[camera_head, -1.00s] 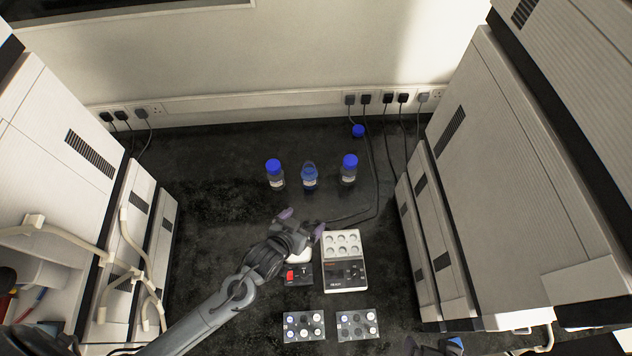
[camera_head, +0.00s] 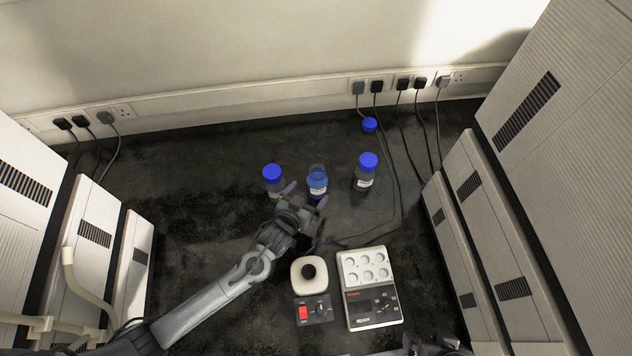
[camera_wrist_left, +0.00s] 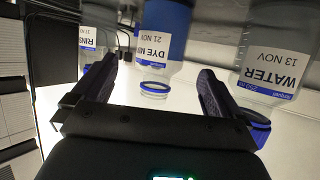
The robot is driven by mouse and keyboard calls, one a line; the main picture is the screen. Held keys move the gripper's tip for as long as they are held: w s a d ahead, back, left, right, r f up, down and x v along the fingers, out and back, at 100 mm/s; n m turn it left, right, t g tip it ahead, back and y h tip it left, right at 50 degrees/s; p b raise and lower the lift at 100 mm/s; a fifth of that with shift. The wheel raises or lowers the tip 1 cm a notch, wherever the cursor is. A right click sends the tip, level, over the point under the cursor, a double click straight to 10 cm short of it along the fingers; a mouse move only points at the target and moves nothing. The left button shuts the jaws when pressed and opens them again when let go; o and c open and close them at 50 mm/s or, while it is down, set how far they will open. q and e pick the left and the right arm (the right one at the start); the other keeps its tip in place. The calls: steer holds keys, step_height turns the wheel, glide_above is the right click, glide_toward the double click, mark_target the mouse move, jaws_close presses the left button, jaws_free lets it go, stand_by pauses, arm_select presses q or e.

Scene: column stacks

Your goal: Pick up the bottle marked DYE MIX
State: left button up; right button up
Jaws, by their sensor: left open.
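The bottle marked DYE MIX (camera_wrist_left: 165,35) hangs upside down in the left wrist view, in the middle, with blue contents and an open neck. In the head view it is the middle bottle (camera_head: 317,184) of a row of three, without a blue cap. My left gripper (camera_head: 306,196) is open and empty just in front of it. In the left wrist view the bottle's neck shows between the two fingers (camera_wrist_left: 158,80), with no visible contact. A dark part of my right gripper (camera_head: 436,346) shows at the bottom edge; its jaws are unclear.
A bottle marked WATER (camera_wrist_left: 277,60) and one whose label begins RIN (camera_wrist_left: 95,40) flank it. A loose blue cap (camera_head: 369,124) lies near the wall. A stirrer (camera_head: 309,274) and a block heater (camera_head: 369,290) stand in front. Cables cross the right side.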

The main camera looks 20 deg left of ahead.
mark_target(317, 181)
arm_select(q)
steer(key=shift+b+x, duration=0.6)
steer(key=shift+x, duration=3.15)
steer(key=shift+a, duration=0.1)
steer(key=shift+c, duration=0.5)
steer(key=c, duration=1.2)
steer(key=shift+r, duration=0.1)
steer(key=shift+c, duration=0.2)
steer(key=shift+r, duration=0.1)
